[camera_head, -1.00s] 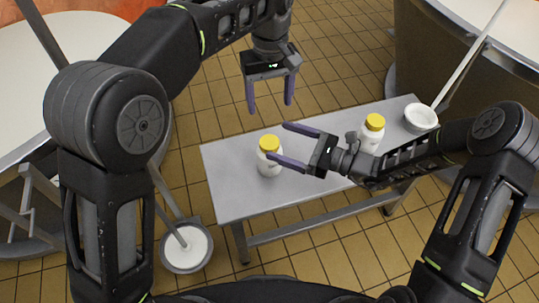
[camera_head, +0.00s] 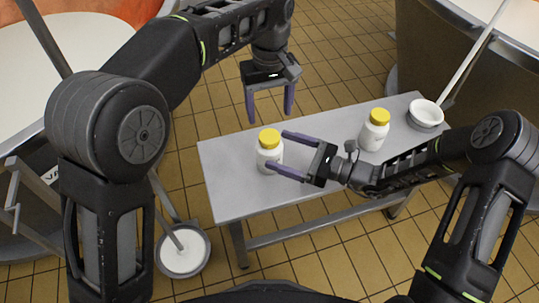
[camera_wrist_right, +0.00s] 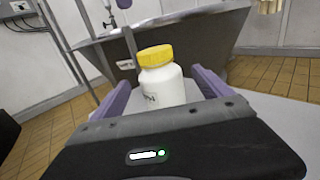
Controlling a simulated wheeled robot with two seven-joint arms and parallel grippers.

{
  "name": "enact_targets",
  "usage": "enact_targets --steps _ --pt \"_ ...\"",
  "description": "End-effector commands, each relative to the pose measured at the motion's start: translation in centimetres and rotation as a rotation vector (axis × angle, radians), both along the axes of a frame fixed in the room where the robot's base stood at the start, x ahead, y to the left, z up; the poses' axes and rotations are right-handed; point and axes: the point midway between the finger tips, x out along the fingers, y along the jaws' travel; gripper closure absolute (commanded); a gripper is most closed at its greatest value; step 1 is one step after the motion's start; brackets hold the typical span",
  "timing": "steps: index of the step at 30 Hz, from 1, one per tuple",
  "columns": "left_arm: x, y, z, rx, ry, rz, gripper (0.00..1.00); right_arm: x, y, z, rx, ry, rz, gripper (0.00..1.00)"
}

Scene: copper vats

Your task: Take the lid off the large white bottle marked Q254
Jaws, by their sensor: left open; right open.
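A white bottle (camera_head: 268,160) with a yellow lid (camera_head: 269,139) stands upright on the left part of the grey table. My right gripper (camera_head: 278,151) is open, its fingers reaching toward the bottle from the right. In the right wrist view, the bottle (camera_wrist_right: 164,90) with its lid (camera_wrist_right: 155,56) shows between the two purple fingers, with a gap on each side. Dark marking is on its side, too small to read. My left gripper (camera_head: 270,116) is open and empty, pointing down above and behind the lid.
A second white bottle with a yellow lid (camera_head: 374,130) stands farther right on the table (camera_head: 228,187), its marking unreadable. Large vats stand at both sides. A white-filled pan (camera_head: 183,252) is at the lower left.

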Motion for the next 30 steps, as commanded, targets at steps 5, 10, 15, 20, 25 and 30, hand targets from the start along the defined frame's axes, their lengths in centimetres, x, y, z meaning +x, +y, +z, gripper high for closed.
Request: enact_targets --steps 5,10,15,20,25,30 --pt "0.0 0.0 0.0 0.0 0.0 0.0 0.32 0.5 1.3 0.0 0.001 -0.001 0.003 0.11" --pt "0.0 0.0 0.0 0.0 0.0 0.0 0.32 1.4 3.6 0.0 0.001 -0.001 0.004 0.11" --pt "0.0 0.0 0.0 0.0 0.0 0.0 0.32 2.4 5.8 0.0 0.0 -0.001 0.003 0.11" --pt "0.0 0.0 0.0 0.0 0.0 0.0 0.32 2.9 6.9 0.0 0.001 0.0 0.002 0.11" --pt "0.0 0.0 0.0 0.0 0.0 0.0 0.32 3.0 7.1 0.0 0.001 0.0 0.0 0.11" --pt "0.0 0.0 0.0 0.0 0.0 0.0 0.32 3.0 7.1 0.0 0.0 0.0 0.0 0.15"
